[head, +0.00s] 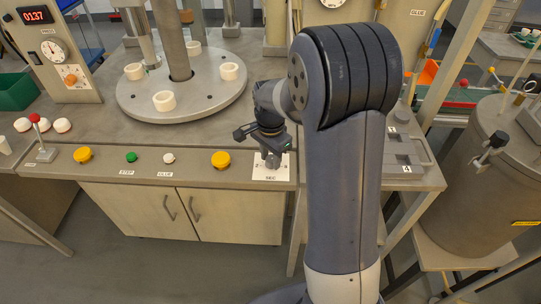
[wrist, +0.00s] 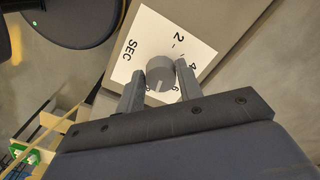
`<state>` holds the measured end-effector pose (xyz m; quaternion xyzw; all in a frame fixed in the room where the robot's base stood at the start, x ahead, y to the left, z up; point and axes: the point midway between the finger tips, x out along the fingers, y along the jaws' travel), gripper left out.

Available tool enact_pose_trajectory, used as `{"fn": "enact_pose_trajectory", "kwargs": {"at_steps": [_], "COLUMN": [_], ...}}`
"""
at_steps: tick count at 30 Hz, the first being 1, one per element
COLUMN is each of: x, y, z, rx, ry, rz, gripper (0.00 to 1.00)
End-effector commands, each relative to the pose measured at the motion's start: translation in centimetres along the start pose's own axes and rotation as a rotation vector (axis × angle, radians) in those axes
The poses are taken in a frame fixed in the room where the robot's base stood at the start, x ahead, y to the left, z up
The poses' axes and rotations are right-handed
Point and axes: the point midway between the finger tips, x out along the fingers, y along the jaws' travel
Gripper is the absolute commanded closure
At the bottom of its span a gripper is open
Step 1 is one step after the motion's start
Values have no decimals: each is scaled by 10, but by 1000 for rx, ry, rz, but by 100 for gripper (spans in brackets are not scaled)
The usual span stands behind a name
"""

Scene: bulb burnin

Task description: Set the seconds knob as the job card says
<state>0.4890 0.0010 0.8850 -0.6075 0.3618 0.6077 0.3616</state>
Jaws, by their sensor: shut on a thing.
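The seconds knob (wrist: 160,70) is a round grey knob on a white plate marked SEC (wrist: 140,42), with the numbers 2, 4 and 6 visible. A pale pointer line on the knob points toward the bottom of the wrist view, left of the 6. The marks there are partly hidden by the fingers. My gripper (wrist: 160,84) is shut on the knob, one finger on each side. In the head view, my gripper (head: 271,154) reaches down over the plate (head: 272,174) at the right of the console front. I see no readable job card.
Yellow buttons (head: 221,159), a green STEP button (head: 131,157) and a white GLUE button (head: 168,158) line the console left of the plate. A round turntable (head: 200,102) with white rings stands behind. A tray marked 4 (head: 408,150) lies to the right.

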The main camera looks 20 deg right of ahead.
Motion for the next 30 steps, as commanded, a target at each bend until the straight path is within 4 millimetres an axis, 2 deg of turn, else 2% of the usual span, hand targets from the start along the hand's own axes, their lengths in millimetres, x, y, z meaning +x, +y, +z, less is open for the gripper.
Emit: {"fn": "enact_pose_trajectory", "kwargs": {"at_steps": [30], "x": [-1], "y": [2], "z": [-2], "rx": [-959], "ry": [1], "rz": [-2], "gripper": [88]}}
